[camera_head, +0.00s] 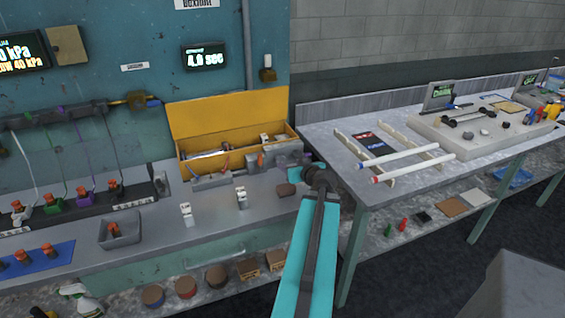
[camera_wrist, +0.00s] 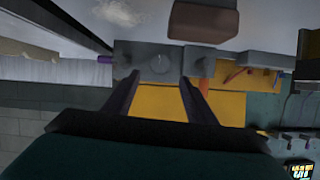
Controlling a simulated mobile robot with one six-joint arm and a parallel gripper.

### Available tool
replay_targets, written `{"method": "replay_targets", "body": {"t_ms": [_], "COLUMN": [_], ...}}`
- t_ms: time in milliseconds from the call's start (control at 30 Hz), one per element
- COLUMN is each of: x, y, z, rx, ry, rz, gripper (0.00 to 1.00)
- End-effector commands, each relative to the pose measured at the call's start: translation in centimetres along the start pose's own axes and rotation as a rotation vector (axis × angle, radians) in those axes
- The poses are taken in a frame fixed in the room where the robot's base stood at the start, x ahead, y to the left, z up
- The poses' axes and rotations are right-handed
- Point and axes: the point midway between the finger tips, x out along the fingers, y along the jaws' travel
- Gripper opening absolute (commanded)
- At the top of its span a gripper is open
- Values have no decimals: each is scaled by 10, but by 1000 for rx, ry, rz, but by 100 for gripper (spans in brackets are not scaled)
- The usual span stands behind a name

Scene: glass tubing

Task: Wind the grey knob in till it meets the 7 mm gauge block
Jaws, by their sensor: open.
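In the wrist view a grey rounded knob (camera_wrist: 160,63) shows on a grey block-like fixture, in front of the yellow box. My gripper (camera_wrist: 160,83) is open. Its two dark fingers lie to either side of the knob in the picture, with nothing held between them. I cannot tell whether they touch it or how far off it is. In the head view my arm reaches to the right end of the grey bench, beside the fixture (camera_head: 281,152); the fingers are not clear there. I cannot make out the 7 mm gauge block or its gap from the knob.
A reddish-brown block (camera_head: 286,189) lies on the bench near my wrist. The open yellow box (camera_head: 215,152) stands behind. Two small white-topped pieces (camera_head: 186,213) stand farther left. The right table (camera_head: 350,190) with glass tubes on rails adjoins my arm.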

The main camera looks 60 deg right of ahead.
Motion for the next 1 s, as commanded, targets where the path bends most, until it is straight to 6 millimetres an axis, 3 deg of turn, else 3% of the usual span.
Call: {"method": "replay_targets", "body": {"t_ms": [700,1000], "x": [69,89], "y": [1,1], "z": [-1,-1], "rx": [0,1], "ry": [-1,0], "rz": [1,1], "gripper": [51,51]}}
